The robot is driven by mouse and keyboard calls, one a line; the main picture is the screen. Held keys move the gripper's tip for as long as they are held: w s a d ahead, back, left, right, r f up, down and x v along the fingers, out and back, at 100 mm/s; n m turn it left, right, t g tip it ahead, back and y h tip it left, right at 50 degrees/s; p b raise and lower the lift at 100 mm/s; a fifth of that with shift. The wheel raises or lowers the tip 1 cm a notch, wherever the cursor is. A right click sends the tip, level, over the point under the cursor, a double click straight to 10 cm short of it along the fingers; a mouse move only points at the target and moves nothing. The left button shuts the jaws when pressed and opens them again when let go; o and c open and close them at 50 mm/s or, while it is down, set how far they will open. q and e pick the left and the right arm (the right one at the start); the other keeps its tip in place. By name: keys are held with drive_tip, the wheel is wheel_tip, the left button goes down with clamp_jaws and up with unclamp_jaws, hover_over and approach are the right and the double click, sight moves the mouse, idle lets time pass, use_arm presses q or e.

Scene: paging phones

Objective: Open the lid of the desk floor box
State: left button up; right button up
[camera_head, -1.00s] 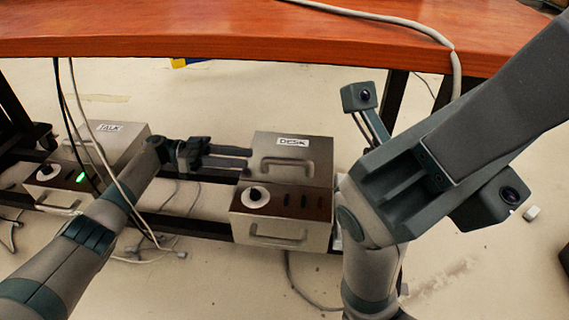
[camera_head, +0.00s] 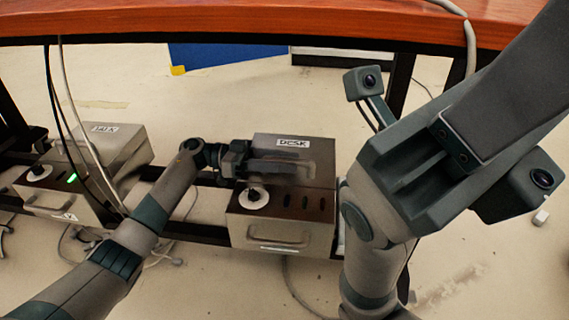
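The desk floor box (camera_head: 323,240) stands under the table, with a handle on its front face and a knob and dark slots on its top strip. Its grey lid (camera_head: 321,154), labelled "DESK", lies behind that strip and looks closed. My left gripper (camera_head: 300,166) reaches in from the left, its fingers over the lid's handle area. The fingers hide most of the handle, so I cannot tell whether they grip it or how far apart they are. My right arm (camera_head: 375,225) fills the right side, but its gripper fingers are not visible.
A similar floor box (camera_head: 118,145) with a green light stands at the left, cables hanging in front of it. The orange tabletop (camera_head: 200,22) spans the top. A blue panel (camera_head: 225,54) stands behind. A dark rail (camera_head: 200,236) runs beneath the boxes.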

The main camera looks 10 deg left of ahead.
use_arm(q)
clamp_jaws()
drive_tip(key=shift+r, duration=0.15)
